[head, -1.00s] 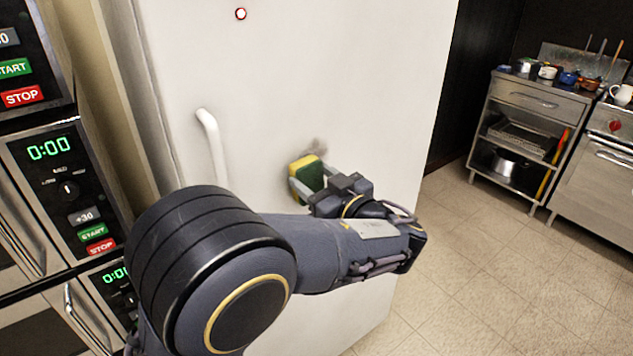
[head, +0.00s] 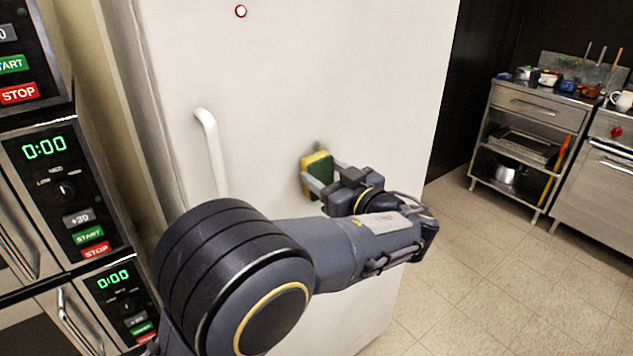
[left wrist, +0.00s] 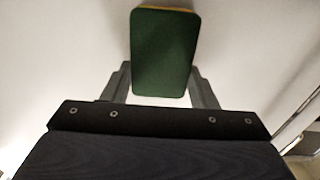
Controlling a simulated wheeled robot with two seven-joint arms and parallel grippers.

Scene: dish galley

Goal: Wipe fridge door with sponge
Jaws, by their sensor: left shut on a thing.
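The white fridge door (head: 290,80) fills the middle of the head view, with its white handle (head: 210,150) on the left side. A yellow and green sponge (head: 317,175) is at the door's surface, right of the handle. My left gripper (head: 322,180) is shut on the sponge, one finger on each side. In the left wrist view the sponge's green face (left wrist: 165,52) shows between the fingers, against the white door. A small greyish mark shows on the door just above the sponge; the sponge hides what lies behind it. My right gripper is not in view.
Stacked microwaves (head: 65,190) with green displays stand close on the left. A steel cart (head: 530,140) with pots and a steel oven (head: 605,180) stand at the far right. Tiled floor (head: 470,280) between is clear.

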